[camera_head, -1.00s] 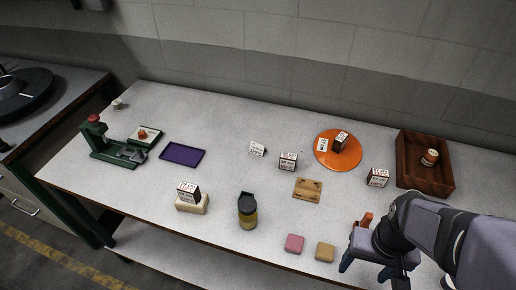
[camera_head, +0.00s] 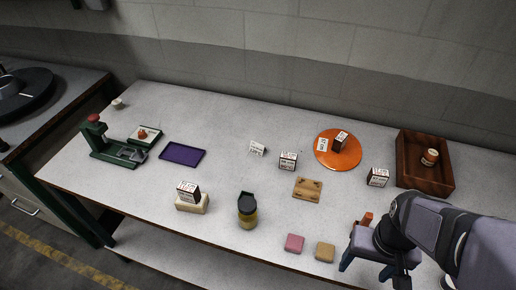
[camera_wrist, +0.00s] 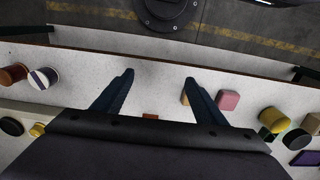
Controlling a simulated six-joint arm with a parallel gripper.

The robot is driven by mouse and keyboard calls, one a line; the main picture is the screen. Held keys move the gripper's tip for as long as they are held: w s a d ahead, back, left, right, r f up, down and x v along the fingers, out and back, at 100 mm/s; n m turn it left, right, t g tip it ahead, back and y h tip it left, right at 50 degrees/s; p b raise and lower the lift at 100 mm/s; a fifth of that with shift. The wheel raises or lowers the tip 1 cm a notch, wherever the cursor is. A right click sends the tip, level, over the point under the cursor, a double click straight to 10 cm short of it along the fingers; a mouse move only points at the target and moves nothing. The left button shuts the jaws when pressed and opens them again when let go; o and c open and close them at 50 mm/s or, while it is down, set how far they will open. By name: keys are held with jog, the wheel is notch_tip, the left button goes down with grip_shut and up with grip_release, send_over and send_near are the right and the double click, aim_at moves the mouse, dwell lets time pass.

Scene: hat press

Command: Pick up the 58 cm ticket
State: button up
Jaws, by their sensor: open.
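A small white folded card (camera_head: 257,148) with dark print stands near the middle of the table. A white printed card (camera_head: 322,145) is on the orange round plate (camera_head: 345,158). Dark boxes with white printed faces stand at the centre (camera_head: 288,161), on the right (camera_head: 378,177), on a cream block (camera_head: 188,193) and on the orange plate (camera_head: 341,140). The print is too small to read, so I cannot tell which is the 58 cm ticket. My gripper (camera_head: 373,270) is at the front right, open and empty, apart from all of these; its fingers also show in the wrist view (camera_wrist: 158,80).
A brown tray (camera_head: 405,165) holds a small jar at the back right. A dark-lidded jar (camera_head: 247,212), a pink block (camera_head: 294,243) and a tan block (camera_head: 325,252) stand along the front. A green press (camera_head: 100,143) and purple tray (camera_head: 182,154) are left.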

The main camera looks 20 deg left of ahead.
notch_tip(320, 180, up, 4)
jog(key=w+a+n+t+h+b, duration=0.2)
jog(key=w+a+n+b, duration=0.15)
jog(key=w+n, duration=0.4)
jog(key=w+a+f+n+t+h+b, duration=0.1)
jog(key=w+a+n+t+b, duration=0.15)
jog(key=w+a+n, duration=0.5)
jog(key=w+a+n+t+h+b, duration=0.1)
jog(key=w+a+n+h+b, duration=0.15)
jog(key=w+n, duration=0.45)
jog(key=w+a+n+t+y+b, duration=0.1)
jog(key=w+a+n+t+b, duration=0.2)
jog(key=a, duration=0.6)
jog(key=w+a+n+t+y+b, duration=0.1)
jog(key=w+a+n+t, duration=0.1)
jog(key=a+n, duration=0.45)
jog(key=w+a+n+t+y+b, duration=0.1)
jog(key=w+a+n+t+b, duration=0.15)
jog(key=a, duration=0.75)
send_near(257, 147)
jog(key=w, duration=0.1)
jog(key=w+f+p, duration=0.1)
jog(key=shift+w+d+f+m+h, duration=0.1)
jog(key=shift+w+m+h, duration=0.15)
jog(key=shift+w+m, duration=0.1)
jog(key=shift+f, duration=0.15)
jog(key=shift+p+x, duration=0.8)
jog(key=shift+x, duration=2.95)
